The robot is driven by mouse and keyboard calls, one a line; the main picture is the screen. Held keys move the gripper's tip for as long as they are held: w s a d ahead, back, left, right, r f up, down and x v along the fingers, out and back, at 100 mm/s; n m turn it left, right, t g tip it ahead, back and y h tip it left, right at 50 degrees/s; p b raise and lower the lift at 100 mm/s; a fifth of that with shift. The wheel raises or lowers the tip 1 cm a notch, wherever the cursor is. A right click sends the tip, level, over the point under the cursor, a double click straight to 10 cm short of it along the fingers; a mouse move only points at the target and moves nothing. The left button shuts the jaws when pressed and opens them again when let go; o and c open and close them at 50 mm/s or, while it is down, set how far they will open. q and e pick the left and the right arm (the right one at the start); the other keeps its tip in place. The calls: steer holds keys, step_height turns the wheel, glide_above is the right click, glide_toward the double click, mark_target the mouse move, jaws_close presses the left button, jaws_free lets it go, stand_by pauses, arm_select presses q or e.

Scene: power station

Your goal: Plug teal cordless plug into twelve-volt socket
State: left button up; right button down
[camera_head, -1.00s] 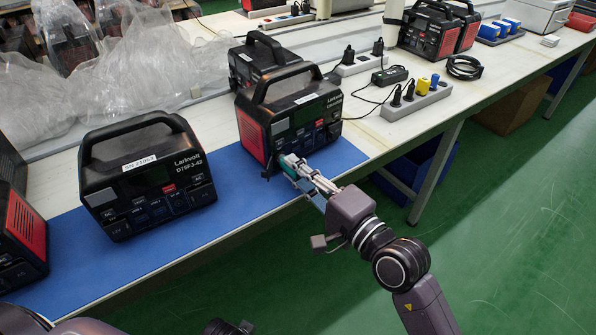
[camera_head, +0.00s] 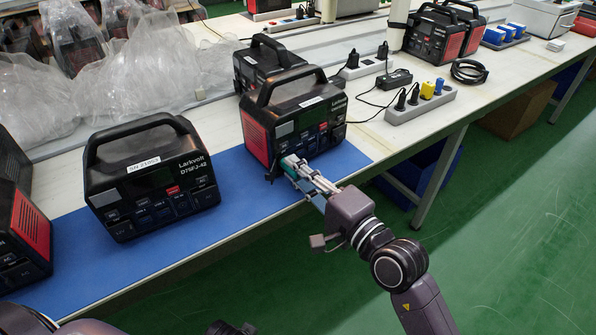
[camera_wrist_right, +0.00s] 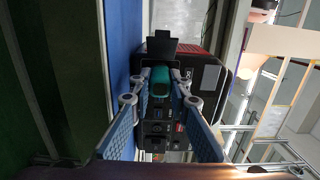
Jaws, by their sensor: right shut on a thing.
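The teal plug (camera_wrist_right: 160,80) is between the fingertips of my right gripper (camera_wrist_right: 160,95) in the right wrist view. In the head view a bit of the teal plug (camera_head: 289,162) shows at the tip of my right gripper (camera_head: 297,170), which is shut on it. The plug is at the lower front left of a black and red power station (camera_head: 297,115) standing on the blue mat. A dark flap (camera_wrist_right: 174,48) stands out just beyond the plug. The twelve-volt socket itself is hidden, and I cannot tell whether the plug is in it. My left gripper is not clearly in view.
Another power station (camera_head: 150,180) stands to the left on the blue mat (camera_head: 240,205). A grey power strip (camera_head: 420,104) with plugs lies to the right on the table. More power stations (camera_head: 436,34) stand behind. The floor in front of the table is clear.

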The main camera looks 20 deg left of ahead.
steer(key=c, duration=1.7)
jaws_free()
steer(key=shift+c, duration=0.2)
steer(key=v, duration=1.2)
steer(key=shift+r, duration=0.1)
